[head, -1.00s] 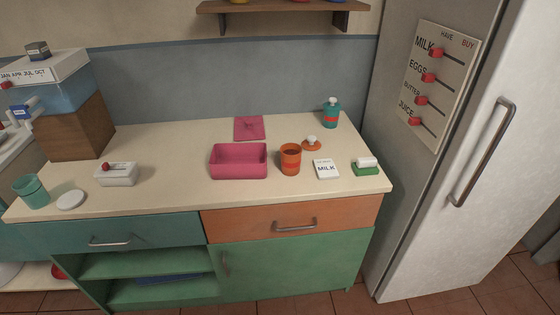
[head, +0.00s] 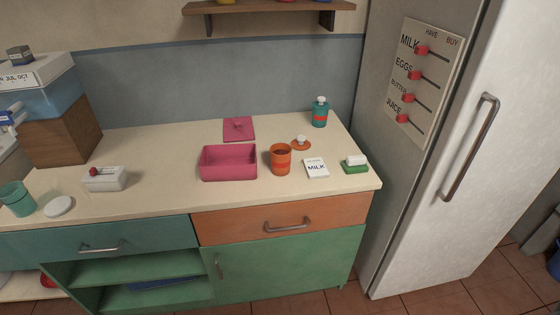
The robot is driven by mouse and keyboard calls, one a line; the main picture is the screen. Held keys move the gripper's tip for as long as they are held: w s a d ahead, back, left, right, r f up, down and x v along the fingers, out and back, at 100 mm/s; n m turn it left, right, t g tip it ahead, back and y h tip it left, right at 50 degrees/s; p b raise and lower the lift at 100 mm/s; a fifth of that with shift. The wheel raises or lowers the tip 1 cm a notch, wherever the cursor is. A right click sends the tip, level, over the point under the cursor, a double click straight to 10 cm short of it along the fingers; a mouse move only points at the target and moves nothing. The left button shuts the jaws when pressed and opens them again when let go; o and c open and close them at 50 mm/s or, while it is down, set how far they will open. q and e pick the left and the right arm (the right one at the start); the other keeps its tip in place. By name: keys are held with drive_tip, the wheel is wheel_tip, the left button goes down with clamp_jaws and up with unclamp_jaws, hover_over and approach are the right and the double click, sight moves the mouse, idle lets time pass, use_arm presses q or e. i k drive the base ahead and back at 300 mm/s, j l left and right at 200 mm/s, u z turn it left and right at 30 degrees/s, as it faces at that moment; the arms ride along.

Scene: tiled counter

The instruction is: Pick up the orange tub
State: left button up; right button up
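The orange tub (head: 280,160) stands upright and open-topped on the cream counter, with a darker band around its middle. It is just right of the pink open box (head: 229,173) and left of the white MILK card (head: 316,168). An orange lid (head: 301,143) with a white knob lies on the counter behind it to the right. Neither of my grippers shows in the head view.
A green and white block (head: 355,166) and a teal bottle (head: 320,112) are on the right. A pink lid (head: 239,129) lies behind the box. A white device (head: 104,178) and a teal cup (head: 17,199) are on the left. The counter front before the tub is clear.

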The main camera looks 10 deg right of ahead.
sight(281, 152)
drive_tip(key=i+z, duration=0.15)
drive_tip(key=i, duration=0.75)
